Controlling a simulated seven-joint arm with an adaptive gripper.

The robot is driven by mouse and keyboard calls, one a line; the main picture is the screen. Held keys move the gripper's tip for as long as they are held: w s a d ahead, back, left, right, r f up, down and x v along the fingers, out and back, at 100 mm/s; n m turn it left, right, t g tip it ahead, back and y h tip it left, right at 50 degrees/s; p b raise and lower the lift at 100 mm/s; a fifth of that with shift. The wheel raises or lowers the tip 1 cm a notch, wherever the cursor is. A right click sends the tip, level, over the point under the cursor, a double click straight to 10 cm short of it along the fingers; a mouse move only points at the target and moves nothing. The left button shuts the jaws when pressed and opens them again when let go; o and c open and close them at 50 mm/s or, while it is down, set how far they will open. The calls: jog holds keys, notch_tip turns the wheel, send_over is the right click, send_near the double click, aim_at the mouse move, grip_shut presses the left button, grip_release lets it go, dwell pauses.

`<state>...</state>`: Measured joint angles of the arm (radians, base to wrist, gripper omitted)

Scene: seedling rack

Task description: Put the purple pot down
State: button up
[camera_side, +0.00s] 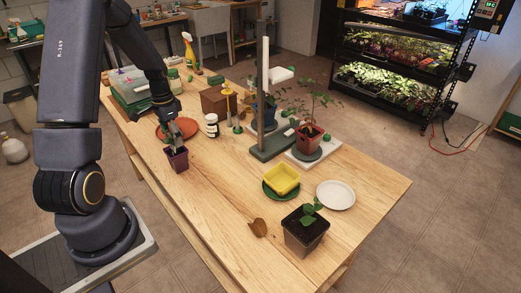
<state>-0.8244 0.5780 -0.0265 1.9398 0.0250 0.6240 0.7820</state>
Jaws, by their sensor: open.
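The purple pot (178,161) holds a small green seedling and stands upright on the wooden table (219,192), near its left edge. My gripper (172,137) is directly above the pot, close to the seedling and the rim. Its jaws are open. The fingers partly hide the plant, and I cannot tell whether they touch the pot. An orange-red saucer (186,128) lies just behind the pot, partly covered by my gripper.
A white jar (212,128) stands right of the saucer. Farther right are a dark green stand (270,147) and a potted plant in a red pot (310,138). A yellow tray (283,179), a white plate (336,195) and a dark pot (305,234) stand toward the front.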

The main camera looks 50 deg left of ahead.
notch_tip(320, 180, up, 2)
jog(key=shift+r, duration=0.2)
jog(key=w+d+r+t+y, duration=0.1)
jog(key=w+d+r+t, duration=0.1)
jog(key=d+r, duration=1.3)
jog(key=s+d+r+t+h, duration=0.1)
jog(key=s+d+r+t, duration=0.2)
jog(key=s+d, duration=0.6)
jog(key=d+r, duration=0.2)
jog(key=d, duration=0.2)
jog(key=shift+s+d+t, duration=0.25)
jog(key=shift+t, duration=0.05)
